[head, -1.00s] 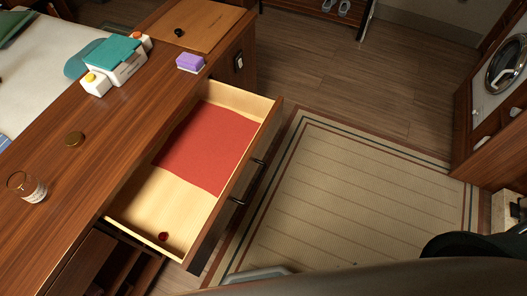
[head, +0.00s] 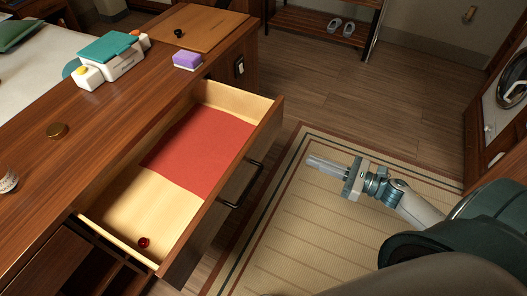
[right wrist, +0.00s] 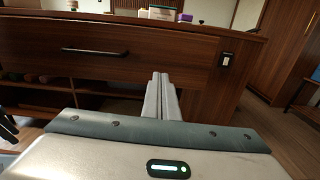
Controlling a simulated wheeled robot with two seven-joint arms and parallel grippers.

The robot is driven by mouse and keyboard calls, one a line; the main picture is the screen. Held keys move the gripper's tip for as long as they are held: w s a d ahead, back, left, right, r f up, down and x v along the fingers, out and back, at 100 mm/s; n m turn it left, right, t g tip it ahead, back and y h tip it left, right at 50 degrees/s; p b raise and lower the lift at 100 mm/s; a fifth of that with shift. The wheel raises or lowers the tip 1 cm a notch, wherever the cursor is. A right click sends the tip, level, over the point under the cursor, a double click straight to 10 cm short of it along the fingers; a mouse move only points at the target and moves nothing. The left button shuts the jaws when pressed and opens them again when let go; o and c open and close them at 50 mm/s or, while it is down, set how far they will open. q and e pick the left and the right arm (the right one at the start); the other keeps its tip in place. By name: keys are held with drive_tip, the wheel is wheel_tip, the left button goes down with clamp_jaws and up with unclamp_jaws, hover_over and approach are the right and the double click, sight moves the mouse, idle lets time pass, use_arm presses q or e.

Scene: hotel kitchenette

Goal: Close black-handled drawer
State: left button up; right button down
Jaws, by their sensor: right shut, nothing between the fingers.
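The black-handled drawer (head: 222,228) stands pulled out from the wooden counter in the head view. A red liner (head: 203,150) covers its far part, and a small dark red round object (head: 144,242) lies at its near end. The black bar handle (head: 243,185) is on the drawer's outer face; it also shows in the right wrist view (right wrist: 94,52). My right gripper (head: 312,164) is shut and empty, to the right of the drawer front and apart from it. In the right wrist view its fingers (right wrist: 161,90) point toward the drawer front, right of the handle.
On the counter (head: 110,130) are a white and teal box (head: 110,60), a purple sponge-like block (head: 187,60) and a brass-coloured disc (head: 58,130). A striped rug (head: 300,235) covers the floor right of the drawer. A wooden cabinet (head: 490,130) stands at far right.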

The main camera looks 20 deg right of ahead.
drive_tip(key=shift+a+r+n, duration=0.15)
drive_tip(key=shift+r+n, duration=0.1)
drive_tip(key=shift+n, duration=0.15)
drive_tip(key=shift+w+a, duration=0.1)
drive_tip(key=shift+w, duration=0.05)
drive_tip(key=p, duration=0.3)
approach(264, 142)
drive_tip(key=x, duration=0.4)
drive_tip(key=shift+w+a+r, duration=0.25)
drive_tip(key=shift+w+a, duration=0.05)
use_arm(q)
drive_tip(key=shift+w+d+r+t+h, duration=0.15)
drive_tip(key=shift+w+d+r+t, duration=0.2)
drive_tip(key=shift+w+d+t, duration=0.35)
drive_tip(key=shift+w+d+r+t+h, duration=0.15)
drive_tip(key=shift+w+d+r+t, duration=0.15)
drive_tip(key=shift+w+d+t, duration=0.35)
use_arm(e)
drive_tip(key=shift+x, duration=0.8)
use_arm(q)
drive_tip(key=shift+w+d+f, duration=0.1)
use_arm(e)
drive_tip(key=shift+a+f, duration=0.1)
